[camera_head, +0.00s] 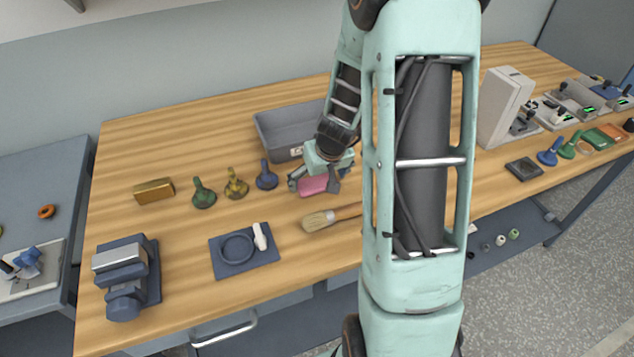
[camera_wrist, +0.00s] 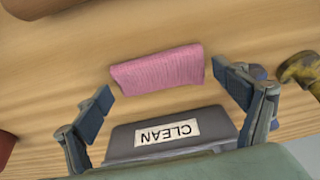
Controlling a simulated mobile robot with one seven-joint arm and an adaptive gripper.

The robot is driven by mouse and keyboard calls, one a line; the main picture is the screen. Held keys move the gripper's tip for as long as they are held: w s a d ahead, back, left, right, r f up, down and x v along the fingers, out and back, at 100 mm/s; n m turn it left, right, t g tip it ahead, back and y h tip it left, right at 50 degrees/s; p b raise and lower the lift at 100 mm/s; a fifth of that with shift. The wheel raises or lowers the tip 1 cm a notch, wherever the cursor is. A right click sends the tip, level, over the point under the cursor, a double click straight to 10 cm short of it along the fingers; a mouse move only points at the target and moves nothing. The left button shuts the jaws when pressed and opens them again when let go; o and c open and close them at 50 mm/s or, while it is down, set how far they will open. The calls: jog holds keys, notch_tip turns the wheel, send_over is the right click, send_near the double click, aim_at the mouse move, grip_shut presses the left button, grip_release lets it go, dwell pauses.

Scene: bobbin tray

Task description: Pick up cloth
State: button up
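The pink cloth (camera_head: 313,186) lies on the wooden table in front of the grey bin, partly hidden by my gripper in the head view. In the wrist view the cloth (camera_wrist: 158,68) is a small folded rectangle flat on the wood. My gripper (camera_head: 315,181) is above the cloth, pointing down. In the wrist view my gripper (camera_wrist: 166,96) is open and empty, with one finger toward each end of the cloth. Neither finger clearly touches it.
The grey bin (camera_head: 279,127) has a CLEAN label (camera_wrist: 167,132) and stands close behind the cloth. A brush (camera_head: 320,221) lies in front. Blue (camera_head: 266,178), yellow (camera_head: 236,186) and green (camera_head: 203,195) knobbed pieces stand left. A dark mat (camera_head: 226,263) is front left.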

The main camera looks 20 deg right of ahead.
aim_at(318, 181)
jog(key=c, duration=0.6)
jog(key=shift+r, duration=0.15)
jog(key=shift+r, duration=0.25)
notch_tip(318, 181, up, 2)
jog(key=shift+r+p, duration=0.2)
jog(key=shift+p, duration=0.25)
jog(key=shift+s+a+r+p, duration=0.7)
jog(key=shift+s+a+r, duration=0.75)
jog(key=shift+a+r, duration=0.3)
jog(key=shift+s+a+r+p, duration=0.65)
jog(key=shift+s+a+r, duration=0.85)
jog(key=shift+a, duration=0.4)
jog(key=shift+s+a+r+p, duration=0.7)
jog(key=shift+s+a+r, duration=0.75)
jog(key=shift+a+r, duration=0.3)
jog(key=shift+a+f, duration=0.1)
